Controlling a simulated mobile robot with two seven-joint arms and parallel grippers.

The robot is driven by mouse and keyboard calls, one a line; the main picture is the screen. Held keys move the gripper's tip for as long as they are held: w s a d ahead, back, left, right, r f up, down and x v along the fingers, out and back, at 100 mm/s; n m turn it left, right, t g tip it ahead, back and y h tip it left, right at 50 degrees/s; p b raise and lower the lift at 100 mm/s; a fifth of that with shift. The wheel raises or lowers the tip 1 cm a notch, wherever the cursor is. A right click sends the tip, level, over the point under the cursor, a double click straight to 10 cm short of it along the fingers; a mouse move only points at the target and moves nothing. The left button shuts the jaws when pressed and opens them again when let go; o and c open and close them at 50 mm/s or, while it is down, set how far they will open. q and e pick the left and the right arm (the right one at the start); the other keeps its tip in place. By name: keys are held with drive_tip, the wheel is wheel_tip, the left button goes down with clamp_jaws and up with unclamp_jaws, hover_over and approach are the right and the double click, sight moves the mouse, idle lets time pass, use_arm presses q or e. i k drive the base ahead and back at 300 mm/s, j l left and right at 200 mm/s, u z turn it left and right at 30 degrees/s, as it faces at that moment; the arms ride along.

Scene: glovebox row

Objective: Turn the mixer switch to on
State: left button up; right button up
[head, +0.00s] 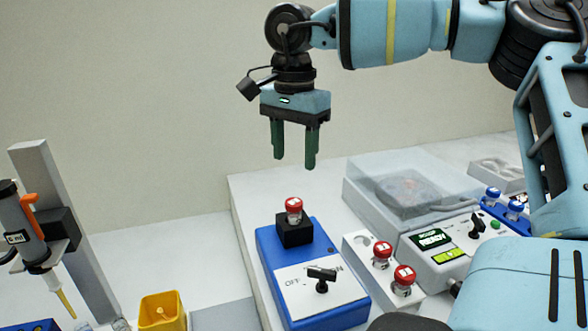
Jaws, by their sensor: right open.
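The mixer (277,262) is a blue box with a white top panel, standing right of the picture's centre bottom. Its black switch (322,275) is a small raised lever on that panel. "OFF" is printed to its left, and the lettering to its right is partly hidden by the lever. I cannot tell which setting the lever points to. A red-capped vial (294,209) stands in a black block (295,232) at the mixer's back. My right gripper (295,162) is open and empty, fingers pointing down, above and behind the mixer, apart from it. My left gripper is out of view.
Right of the mixer is a white rack (361,253) with red-capped vials. Beyond it stands a clear-lidded machine (432,256) with a "READY" display and its own black lever. A blue rack (497,212) holds blue-capped vials. At left are a yellow cup (162,311) and a pipette stand (62,200).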

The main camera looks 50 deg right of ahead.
sight(312, 272)
drive_tip(key=z, duration=1.45)
